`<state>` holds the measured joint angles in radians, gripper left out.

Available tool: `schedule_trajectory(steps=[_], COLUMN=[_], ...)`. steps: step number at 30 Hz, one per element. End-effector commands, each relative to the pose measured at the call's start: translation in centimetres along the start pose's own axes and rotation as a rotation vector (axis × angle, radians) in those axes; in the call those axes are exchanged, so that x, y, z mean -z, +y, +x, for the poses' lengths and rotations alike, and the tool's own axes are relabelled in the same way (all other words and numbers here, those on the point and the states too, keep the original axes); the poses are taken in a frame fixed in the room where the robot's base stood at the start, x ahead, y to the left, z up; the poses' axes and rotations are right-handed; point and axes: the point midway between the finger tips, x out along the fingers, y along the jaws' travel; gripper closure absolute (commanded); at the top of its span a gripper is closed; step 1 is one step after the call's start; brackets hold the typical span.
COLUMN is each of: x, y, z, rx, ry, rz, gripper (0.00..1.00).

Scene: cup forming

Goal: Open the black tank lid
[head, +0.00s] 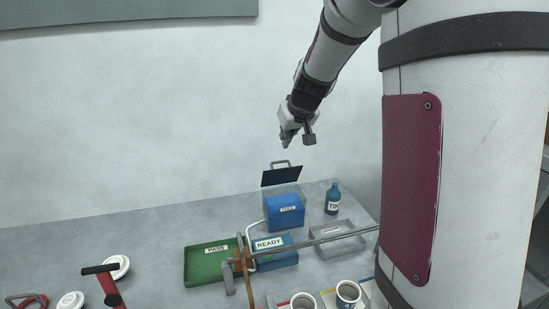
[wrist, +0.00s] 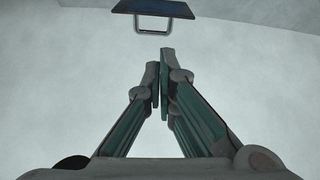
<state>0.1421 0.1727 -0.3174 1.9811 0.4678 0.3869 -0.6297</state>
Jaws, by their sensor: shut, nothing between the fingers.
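The black tank lid (head: 282,177) stands tilted up at the back of the table, with a grey loop handle (head: 280,164) at its upper edge. The grey tank (head: 296,189) below it is mostly hidden behind a blue box. My gripper (head: 297,142) is in the air above the lid, apart from it. In the wrist view, my gripper (wrist: 161,82) has its fingers together with nothing between them. The dark lid (wrist: 155,8) and its handle (wrist: 153,29) show beyond the fingertips at the top of that view.
A labelled blue box (head: 286,212) stands in front of the tank. A blue bottle (head: 332,198) and a grey tray (head: 340,246) are at right. A green PASS tray (head: 206,272) and a blue READY box (head: 285,260) are in front. Cups (head: 347,293) stand near the front edge.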

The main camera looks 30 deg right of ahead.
Motion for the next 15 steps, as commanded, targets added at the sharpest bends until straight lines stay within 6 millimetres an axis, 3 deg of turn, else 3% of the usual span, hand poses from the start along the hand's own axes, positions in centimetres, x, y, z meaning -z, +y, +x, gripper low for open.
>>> schedule_trajectory(steps=[3,7,15], x=[-0.7,-0.8,-0.8], y=[0.9,1.0,1.2], z=[-0.4,0.5,5.4], rx=[-0.021,-0.025,-0.025], ry=[0.021,0.024,0.02], rz=[0.079,0.092,0.09], gripper=[1.0,1.0,1.0])
